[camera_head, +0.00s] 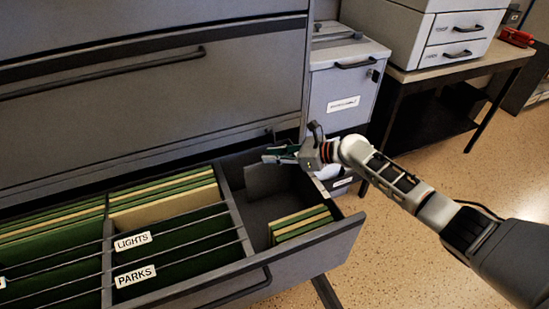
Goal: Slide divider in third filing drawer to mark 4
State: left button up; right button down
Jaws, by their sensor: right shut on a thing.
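The open filing drawer (345,232) extends from the grey cabinet, with green and tan folders in its left sections. In its right compartment a grey divider plate (266,180) stands upright near the back. My right gripper (282,155) reaches in from the right over that compartment and is shut at the divider's top edge. The fingertips partly hide the divider's upper right part. No mark numbers can be read. My left gripper is not in view.
A few folders (300,222) stand at the front of the right compartment, with bare drawer floor behind them. Labels read LIGHTS (132,241) and PARKS (135,276). A narrow grey cabinet (340,95) and a printer table (455,68) stand at the right.

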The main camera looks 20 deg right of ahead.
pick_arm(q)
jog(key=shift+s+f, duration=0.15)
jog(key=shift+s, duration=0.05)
pick_arm(e)
jog(key=shift+s, duration=0.15)
jog(key=c, duration=1.9)
grip_release()
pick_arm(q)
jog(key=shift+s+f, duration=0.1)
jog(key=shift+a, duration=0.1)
pick_arm(e)
jog(key=shift+d, duration=0.1)
jog(key=v, duration=1.2)
